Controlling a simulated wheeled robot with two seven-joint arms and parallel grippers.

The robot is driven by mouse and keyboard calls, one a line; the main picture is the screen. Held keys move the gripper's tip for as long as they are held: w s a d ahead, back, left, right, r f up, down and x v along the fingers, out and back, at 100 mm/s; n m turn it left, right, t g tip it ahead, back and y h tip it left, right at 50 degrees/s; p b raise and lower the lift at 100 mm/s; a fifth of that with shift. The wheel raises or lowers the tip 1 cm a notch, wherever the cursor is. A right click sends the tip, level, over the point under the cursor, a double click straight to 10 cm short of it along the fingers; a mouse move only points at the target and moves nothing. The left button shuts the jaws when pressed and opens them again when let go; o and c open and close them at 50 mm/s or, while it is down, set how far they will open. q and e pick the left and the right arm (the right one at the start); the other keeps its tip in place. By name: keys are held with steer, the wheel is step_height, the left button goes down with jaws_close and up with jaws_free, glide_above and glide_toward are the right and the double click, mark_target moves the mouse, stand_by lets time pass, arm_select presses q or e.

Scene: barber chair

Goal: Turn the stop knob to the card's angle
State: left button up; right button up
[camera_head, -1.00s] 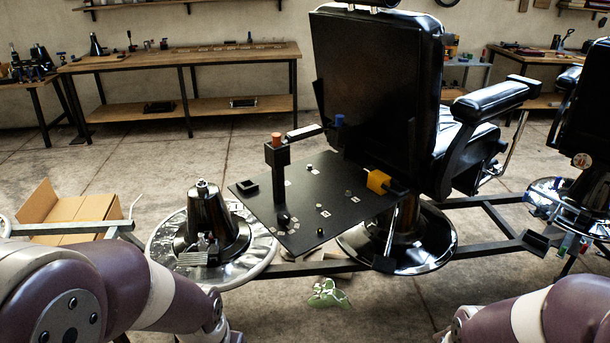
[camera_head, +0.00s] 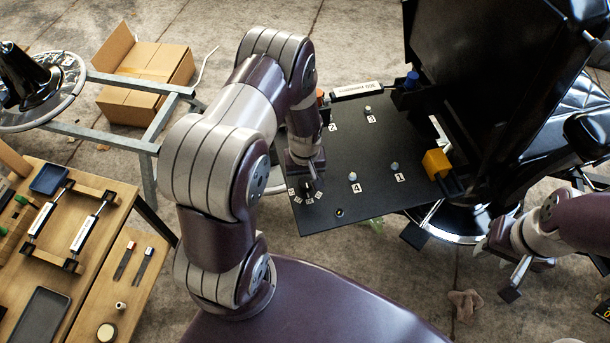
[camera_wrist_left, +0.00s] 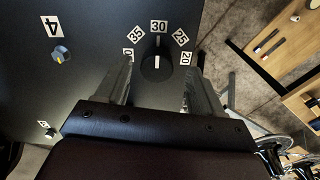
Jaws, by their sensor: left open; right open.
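The stop knob (camera_wrist_left: 157,66) is a round black knob on a black panel (camera_head: 395,145), seen in the left wrist view. Its white pointer line points up at the label 30. Labels 20, 25, 30 and 35 arc around it, with one more partly hidden by a finger. My left gripper (camera_wrist_left: 163,72) is open, with one finger on each side of the knob in the picture; contact cannot be told. In the head view my left gripper (camera_head: 308,186) is over the panel's lower left corner, mostly covering the knob. My right gripper (camera_head: 512,280) is open and empty, right of the panel. I cannot identify the card.
Small numbered knobs (camera_head: 353,177) stand on the panel. A yellow block (camera_head: 437,163) is at its right edge, beside the black chair back (camera_head: 480,70). A wooden bench (camera_head: 85,260) with trays and tools is at left. A cardboard box (camera_head: 147,75) lies on the floor.

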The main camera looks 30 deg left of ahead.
arm_select(q)
steer(key=shift+f, duration=0.5)
steer(key=shift+w+f, duration=0.15)
steer(key=shift+f, duration=0.2)
steer(key=shift+w+d+f, duration=0.1)
steer(key=shift+w+f, duration=0.05)
steer(key=shift+w, duration=0.05)
steer(key=shift+s, duration=0.1)
arm_select(e)
steer(key=shift+w+d, duration=0.15)
steer(key=shift+w, duration=0.15)
arm_select(q)
steer(key=c, duration=0.4)
steer(key=shift+s, duration=0.1)
steer(key=c, duration=0.4)
steer(key=shift+c, duration=1.3)
